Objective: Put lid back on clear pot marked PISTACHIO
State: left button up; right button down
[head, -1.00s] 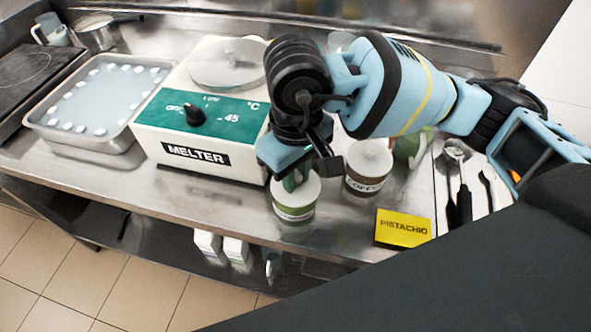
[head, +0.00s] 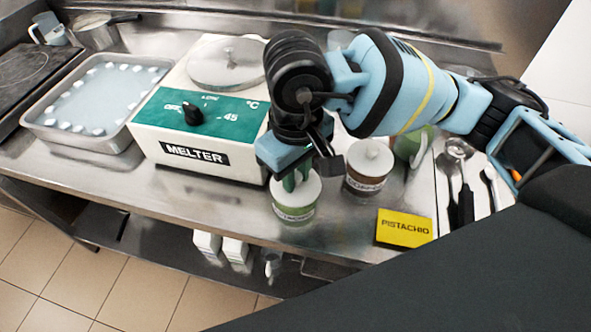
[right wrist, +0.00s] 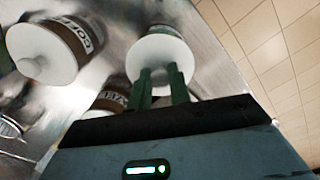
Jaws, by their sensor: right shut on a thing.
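My right gripper (head: 292,182) is shut on the knob of a white lid (head: 309,186). Its green fingers and the lid also show in the right wrist view (right wrist: 160,62). The lid is at the mouth of a clear pot with green contents (head: 294,211), in front of the melter. I cannot tell whether the lid is fully seated. The pot's label is too blurred to read. A yellow card marked PISTACHIO (head: 404,228) is to the right, near the counter's front edge. My left gripper is not in view.
A lidded pot marked COFFEE (head: 367,170) stands close on the right, with a green vessel (head: 412,146) behind it. Spoons (head: 463,180) lie farther right. The melter (head: 207,120) and a metal tray (head: 100,138) are on the left. Bare counter lies in front of the melter.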

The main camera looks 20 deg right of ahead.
jog(key=c, duration=0.7)
grip_release()
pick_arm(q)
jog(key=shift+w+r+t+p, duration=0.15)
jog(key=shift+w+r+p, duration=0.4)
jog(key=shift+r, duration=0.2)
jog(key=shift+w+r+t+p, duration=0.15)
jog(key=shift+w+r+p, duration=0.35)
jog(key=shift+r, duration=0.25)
pick_arm(e)
jog(key=shift+r, duration=3.55)
grip_shut()
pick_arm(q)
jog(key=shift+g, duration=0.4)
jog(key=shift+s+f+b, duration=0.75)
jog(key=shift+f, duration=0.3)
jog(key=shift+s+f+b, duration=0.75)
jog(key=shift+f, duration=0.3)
pick_arm(e)
jog(key=shift+f, duration=2.45)
